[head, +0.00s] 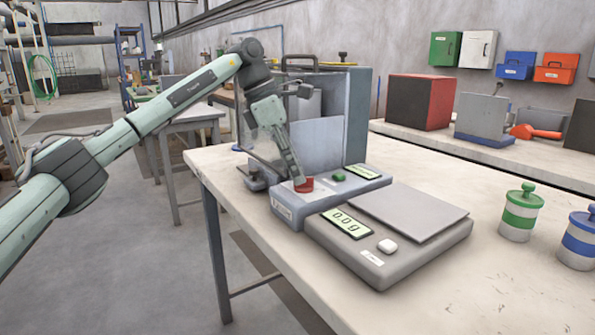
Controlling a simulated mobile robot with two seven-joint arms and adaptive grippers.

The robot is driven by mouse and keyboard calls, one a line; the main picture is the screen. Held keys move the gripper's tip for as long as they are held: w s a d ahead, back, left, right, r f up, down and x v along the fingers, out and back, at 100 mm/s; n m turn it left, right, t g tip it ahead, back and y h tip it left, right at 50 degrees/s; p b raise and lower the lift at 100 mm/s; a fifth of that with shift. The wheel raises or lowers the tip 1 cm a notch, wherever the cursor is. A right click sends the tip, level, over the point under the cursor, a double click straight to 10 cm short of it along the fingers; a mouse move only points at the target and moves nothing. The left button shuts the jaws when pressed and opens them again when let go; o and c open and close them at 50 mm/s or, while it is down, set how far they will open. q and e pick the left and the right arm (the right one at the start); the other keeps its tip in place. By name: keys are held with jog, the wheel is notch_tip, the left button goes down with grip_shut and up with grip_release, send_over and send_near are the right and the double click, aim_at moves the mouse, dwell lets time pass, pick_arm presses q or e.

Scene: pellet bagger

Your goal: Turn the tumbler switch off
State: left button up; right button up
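A grey-blue control box (286,212) stands near the left edge of the table, in front of a grey machine housing with a clear panel. On its top are a red button (305,186), a green button (338,176) and a small green display (362,171). No other switch is plain to see. My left gripper (298,178) points down with its fingers together at the red button and partly covers it. The tips look to touch it, but I cannot tell whether it is pressed in. My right gripper is out of view.
A scale (390,232) reading 0.0 g sits just right of the control box. A green-banded jar (520,213) and a blue-banded jar (580,240) stand farther right. A back bench holds a red-and-black box (420,102). The table front is clear.

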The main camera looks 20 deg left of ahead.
pick_arm(q)
jog(key=shift+d+f, duration=0.25)
jog(key=shift+f, duration=0.25)
jog(key=shift+c, duration=0.2)
jog(key=shift+w, duration=0.1)
grip_shut()
